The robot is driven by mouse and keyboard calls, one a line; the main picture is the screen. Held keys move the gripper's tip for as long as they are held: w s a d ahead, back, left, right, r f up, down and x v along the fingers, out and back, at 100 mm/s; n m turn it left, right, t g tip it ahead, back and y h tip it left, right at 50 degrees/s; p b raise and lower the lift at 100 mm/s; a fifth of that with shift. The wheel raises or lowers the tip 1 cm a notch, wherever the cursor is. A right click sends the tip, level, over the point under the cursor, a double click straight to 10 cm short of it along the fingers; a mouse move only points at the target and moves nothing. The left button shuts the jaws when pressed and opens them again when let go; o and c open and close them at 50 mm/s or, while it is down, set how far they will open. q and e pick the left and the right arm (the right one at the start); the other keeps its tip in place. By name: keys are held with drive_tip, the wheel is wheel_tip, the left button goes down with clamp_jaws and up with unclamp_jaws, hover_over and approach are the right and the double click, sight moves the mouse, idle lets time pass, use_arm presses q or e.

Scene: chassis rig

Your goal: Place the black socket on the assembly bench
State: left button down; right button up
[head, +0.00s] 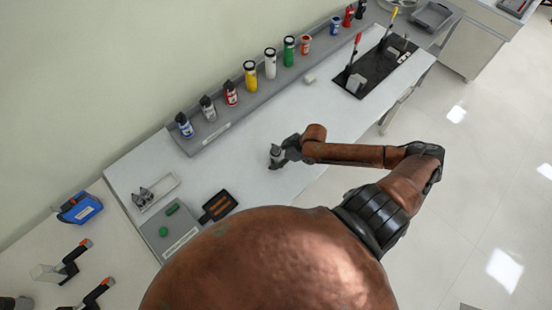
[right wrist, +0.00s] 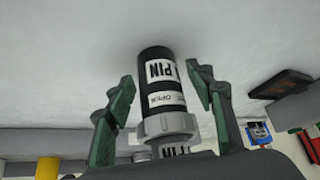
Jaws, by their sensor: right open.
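The black socket (right wrist: 158,68), a dark cylinder with white "PIN" labels and a grey ring, is between the spread fingers of my right gripper (right wrist: 160,80) in the right wrist view. Gaps show on both sides of it. In the head view, my right gripper (head: 288,148) is low over the white assembly bench (head: 240,165), with the small socket (head: 276,154) at its fingertips. The socket looks upright on or just at the bench surface; exact contact is too small to tell. My left gripper is not in view.
A grey rack (head: 224,115) with several coloured bottles runs along the wall. A black plate with red- and yellow-handled clamps (head: 370,68) is at the right. A small grey tray (head: 155,192) and a grey board with green parts (head: 172,228) are at the left. Bench around the gripper is clear.

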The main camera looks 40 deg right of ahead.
drive_tip(key=v, duration=1.2)
drive_tip(key=shift+r, duration=0.1)
